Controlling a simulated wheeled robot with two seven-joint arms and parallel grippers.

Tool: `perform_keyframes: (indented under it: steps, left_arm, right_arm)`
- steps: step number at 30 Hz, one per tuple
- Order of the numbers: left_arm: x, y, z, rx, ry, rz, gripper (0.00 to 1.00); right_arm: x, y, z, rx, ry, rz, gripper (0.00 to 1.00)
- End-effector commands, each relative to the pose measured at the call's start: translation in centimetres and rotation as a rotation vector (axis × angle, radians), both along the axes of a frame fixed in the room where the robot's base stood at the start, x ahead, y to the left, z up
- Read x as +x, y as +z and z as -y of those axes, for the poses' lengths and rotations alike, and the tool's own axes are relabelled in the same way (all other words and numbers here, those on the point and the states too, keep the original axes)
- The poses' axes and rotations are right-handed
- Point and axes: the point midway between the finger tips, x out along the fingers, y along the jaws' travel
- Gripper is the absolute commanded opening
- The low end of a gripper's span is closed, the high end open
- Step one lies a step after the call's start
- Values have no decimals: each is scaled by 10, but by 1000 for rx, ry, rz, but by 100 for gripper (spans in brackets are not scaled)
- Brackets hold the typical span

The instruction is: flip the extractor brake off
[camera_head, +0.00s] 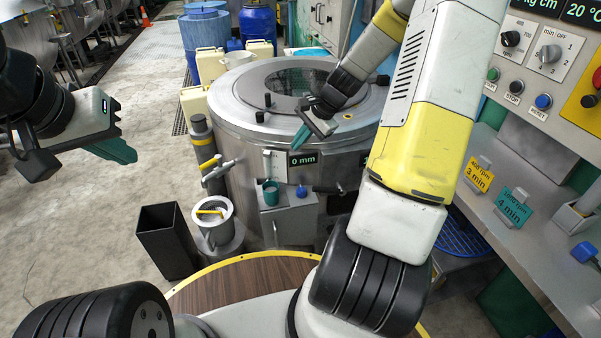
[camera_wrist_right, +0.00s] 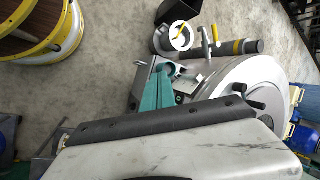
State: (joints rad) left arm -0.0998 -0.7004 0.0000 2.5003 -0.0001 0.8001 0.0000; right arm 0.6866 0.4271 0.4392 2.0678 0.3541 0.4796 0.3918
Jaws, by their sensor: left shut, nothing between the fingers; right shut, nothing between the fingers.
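The extractor (camera_head: 235,110) is a round steel drum with a glass-windowed lid in the middle of the head view. Its front carries a "0 mm" display and a black handle (camera_head: 327,188); I cannot tell whether this handle is the brake. My right gripper (camera_head: 303,137) is shut and empty over the extractor's front rim, its teal fingers pointing down toward the display. In the right wrist view its fingers (camera_wrist_right: 152,100) overlap the small front box, and the steel lid (camera_wrist_right: 245,90) lies to the right. My left gripper (camera_head: 122,152) is shut and empty, left of the extractor.
A small grey box (camera_head: 287,215) with a teal cup is on the extractor's front. A valve pipe (camera_head: 217,170), a white bucket (camera_head: 212,212) and a black bin (camera_head: 167,240) stand left of it. A control panel (camera_head: 540,65) is at right. Floor is clear at left.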

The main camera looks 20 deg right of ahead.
Motion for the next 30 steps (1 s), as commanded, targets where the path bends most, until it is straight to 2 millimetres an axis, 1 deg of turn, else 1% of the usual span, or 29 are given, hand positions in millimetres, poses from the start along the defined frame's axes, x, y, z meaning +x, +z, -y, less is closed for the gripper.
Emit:
perform_keyframes:
  steps: [6,8,11,14,15,17,18,20,21,23,24,26,27,30]
  left_arm:
    - [0,0,0,0,0,0,0]
    - [0,0,0,0,0,0,0]
    - [0,0,0,0,0,0,0]
    - [0,0,0,0,0,0,0]
    - [0,0,0,0,0,0,0]
    - [0,0,0,0,0,0,0]
    - [0,0,0,0,0,0,0]
    - [0,0,0,0,0,0,0]
    - [0,0,0,0,0,0,0]
    - [0,0,0,0,0,0,0]
    - [0,0,0,0,0,0,0]
    - [0,0,0,0,0,0,0]
    - [0,0,0,0,0,0,0]
    - [0,0,0,0,0,0,0]
  right_arm:
    - [0,0,0,-1,0,1,0]
    - [-1,4,-2,-9,12,5,0]
    - [-8,19,-8,-53,64,25,0]
    - [-24,49,-20,-135,166,65,0]
    - [-33,63,-26,-175,214,86,0]
    - [-48,85,-34,-234,288,118,0]
    - [-59,98,-39,-272,338,140,0]
    - [-76,118,-46,-327,406,174,0]
    - [-88,130,-50,-359,448,197,0]
    - [-107,147,-56,-407,512,233,0]
    - [-120,158,-59,-438,551,260,0]
    - [-140,173,-63,-479,609,298,0]
    - [-153,181,-65,-505,647,325,0]
    - [-185,197,-69,-557,730,389,0]
